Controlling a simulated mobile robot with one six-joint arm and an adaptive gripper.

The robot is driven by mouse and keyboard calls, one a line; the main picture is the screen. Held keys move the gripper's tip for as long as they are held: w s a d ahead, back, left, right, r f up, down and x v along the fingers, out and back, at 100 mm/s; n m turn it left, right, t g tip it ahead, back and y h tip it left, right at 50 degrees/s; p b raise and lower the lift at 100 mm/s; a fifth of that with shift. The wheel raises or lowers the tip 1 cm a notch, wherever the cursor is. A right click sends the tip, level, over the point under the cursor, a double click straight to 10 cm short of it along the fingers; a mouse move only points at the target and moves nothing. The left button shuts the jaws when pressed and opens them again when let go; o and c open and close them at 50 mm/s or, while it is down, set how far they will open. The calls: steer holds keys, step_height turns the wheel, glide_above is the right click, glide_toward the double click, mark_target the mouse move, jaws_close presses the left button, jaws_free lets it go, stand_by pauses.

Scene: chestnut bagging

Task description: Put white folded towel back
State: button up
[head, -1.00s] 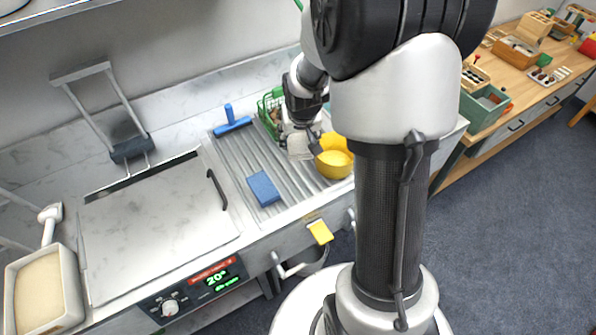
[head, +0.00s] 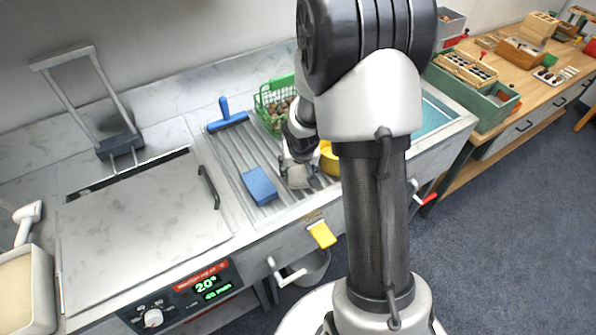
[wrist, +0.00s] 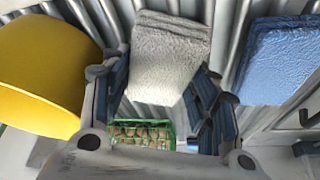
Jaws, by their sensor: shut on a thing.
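The white folded towel (head: 298,181) is between the fingers of my gripper (head: 299,164), over the ribbed drainboard. In the wrist view the towel (wrist: 168,62) fills the space between the two blue-padded fingers, and my gripper (wrist: 163,78) is shut on it. Whether the towel touches the drainboard is not clear.
A yellow bowl (head: 329,160) stands close by, partly hidden by my arm. A green basket of chestnuts (head: 272,103) and a blue squeegee (head: 228,118) are behind. A yellow cloth (head: 322,234) hangs at the front edge. The ribbed drainboard (head: 238,152) has bare room behind the sponge.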

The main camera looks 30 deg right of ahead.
steer(key=shift+r, duration=0.1)
steer(key=shift+f, duration=0.2)
steer(key=o, duration=1)
steer(key=shift+c, duration=0.2)
steer(key=shift+r, duration=0.1)
